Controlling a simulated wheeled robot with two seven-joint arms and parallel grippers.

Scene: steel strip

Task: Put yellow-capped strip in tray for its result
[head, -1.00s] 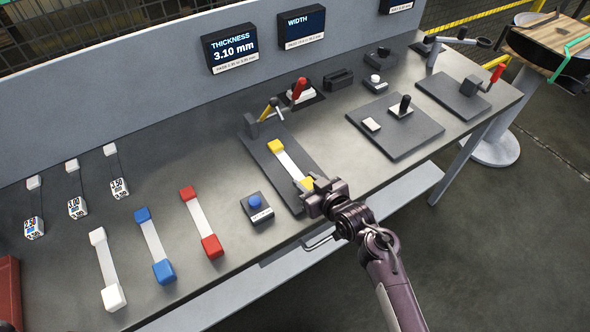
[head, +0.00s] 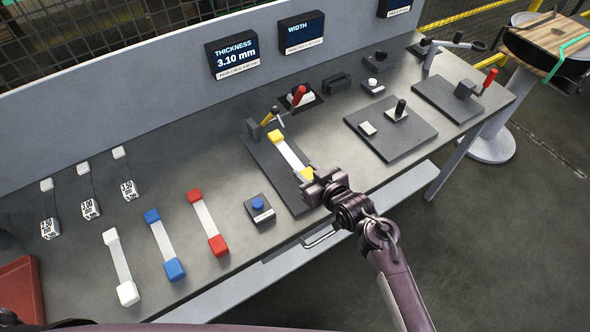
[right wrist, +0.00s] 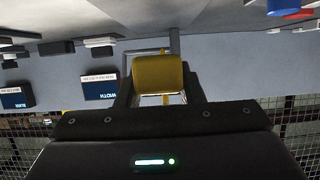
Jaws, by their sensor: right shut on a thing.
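The yellow-capped strip (head: 291,153) is pale with a yellow cap at each end. It shows over the dark plate of the thickness gauge (head: 263,160). My right gripper (head: 311,182) is shut on its near yellow cap, which also fills the middle of the right wrist view (right wrist: 159,75). Whether the strip touches the plate or is slightly raised, I cannot tell. The thickness display (head: 236,54) reads 3.10 mm. Three small tags, (head: 49,229), (head: 90,208) and (head: 129,190), carry numbers at the left of the bench. My left gripper is out of view.
White-, blue- and red-capped strips (head: 121,262), (head: 163,240), (head: 206,220) lie left of the gauge. A blue button box (head: 259,208) sits beside the plate. A red tray (head: 20,285) is at the left edge. More fixtures (head: 391,130) stand to the right.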

